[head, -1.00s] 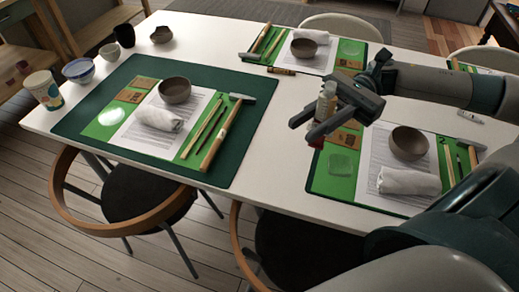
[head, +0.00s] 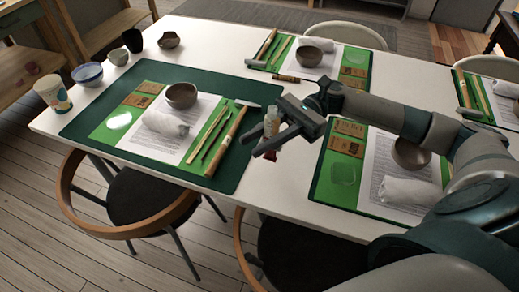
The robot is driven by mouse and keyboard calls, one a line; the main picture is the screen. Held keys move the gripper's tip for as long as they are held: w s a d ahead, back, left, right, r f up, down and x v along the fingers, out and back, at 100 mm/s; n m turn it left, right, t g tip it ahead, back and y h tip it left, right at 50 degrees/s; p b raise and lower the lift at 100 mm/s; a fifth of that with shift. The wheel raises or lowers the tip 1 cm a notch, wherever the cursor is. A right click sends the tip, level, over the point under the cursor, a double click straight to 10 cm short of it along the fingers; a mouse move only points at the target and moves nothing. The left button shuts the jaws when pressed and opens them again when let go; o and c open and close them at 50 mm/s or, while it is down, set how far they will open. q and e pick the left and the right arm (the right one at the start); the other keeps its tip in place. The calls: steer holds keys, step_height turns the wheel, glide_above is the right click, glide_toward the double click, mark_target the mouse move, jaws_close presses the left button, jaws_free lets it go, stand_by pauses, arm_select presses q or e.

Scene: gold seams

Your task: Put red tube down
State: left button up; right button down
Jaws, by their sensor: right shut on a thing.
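My right gripper (head: 268,128) reaches in from the right and is shut on a small upright tube (head: 271,121). The tube has a pale, clear-looking upper part, and a dark reddish end shows below the lower finger. The fingers hide its middle. It appears held above the white table (head: 283,184), in the gap between the large green mat (head: 74,127) and the right place setting; I cannot tell its exact height. My left gripper is not in view.
The right setting has a bowl (head: 410,153) and cloth (head: 407,191). A paper cup (head: 53,92) stands at the left edge. Chairs stand along the front.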

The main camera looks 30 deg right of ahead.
steer(key=shift+f, duration=0.25)
step_height(320, 180, down, 3)
steer(key=shift+r+p, duration=0.1)
steer(key=shift+p, duration=0.2)
steer(key=shift+f, duration=0.35)
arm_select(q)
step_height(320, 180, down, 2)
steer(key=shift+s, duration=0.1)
arm_select(e)
steer(key=shift+f, duration=0.1)
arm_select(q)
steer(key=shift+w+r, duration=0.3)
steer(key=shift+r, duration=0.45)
